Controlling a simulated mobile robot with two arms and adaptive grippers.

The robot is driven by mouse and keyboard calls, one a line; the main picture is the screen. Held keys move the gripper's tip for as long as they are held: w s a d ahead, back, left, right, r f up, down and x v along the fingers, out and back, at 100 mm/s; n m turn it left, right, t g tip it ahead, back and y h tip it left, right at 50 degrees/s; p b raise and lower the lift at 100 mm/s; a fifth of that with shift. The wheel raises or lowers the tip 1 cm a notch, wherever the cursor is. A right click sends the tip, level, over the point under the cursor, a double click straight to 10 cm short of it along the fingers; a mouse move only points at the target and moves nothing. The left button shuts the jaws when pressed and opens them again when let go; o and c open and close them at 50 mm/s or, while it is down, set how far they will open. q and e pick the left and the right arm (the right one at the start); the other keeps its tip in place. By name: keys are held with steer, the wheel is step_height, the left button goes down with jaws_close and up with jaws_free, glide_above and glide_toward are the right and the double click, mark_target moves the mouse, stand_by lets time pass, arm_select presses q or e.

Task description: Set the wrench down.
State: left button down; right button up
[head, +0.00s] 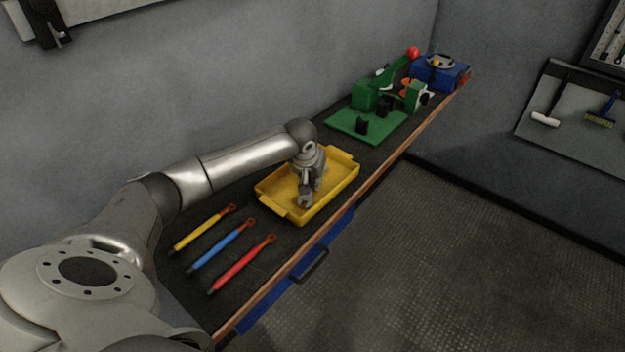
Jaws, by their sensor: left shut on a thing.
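My left gripper (308,177) hangs over the yellow tray (339,191) on the dark bench, pointing down. It is shut on a grey wrench (305,200), whose open-jawed end shows toward the near side of the tray. The rest of the wrench is hidden by the gripper or blends with it. I cannot tell whether the wrench touches the tray floor. My right gripper is not in view.
Tools with yellow (203,230), blue (222,246) and red (241,265) handles lie on the bench nearer me. Beyond the tray stand a green fixture (366,122) and a blue vise-like device (440,70). Bare bench surrounds the tray narrowly.

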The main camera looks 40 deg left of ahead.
arm_select(q)
steer(key=c, duration=1.4)
jaws_free()
steer(key=shift+s+d+f, duration=0.1)
steer(key=shift+s+f, duration=0.15)
steer(key=shift+f, duration=0.4)
steer(key=shift+r+p, duration=0.7)
steer(key=shift+p, duration=0.05)
steer(key=shift+r, duration=0.25)
steer(key=shift+w+b+v, duration=0.15)
steer(key=shift+b+v, duration=0.85)
steer(key=shift+v, duration=1.95)
steer(key=shift+w+b+v, duration=0.1)
steer(key=shift+b+v, duration=0.9)
steer(key=shift+v, duration=1.95)
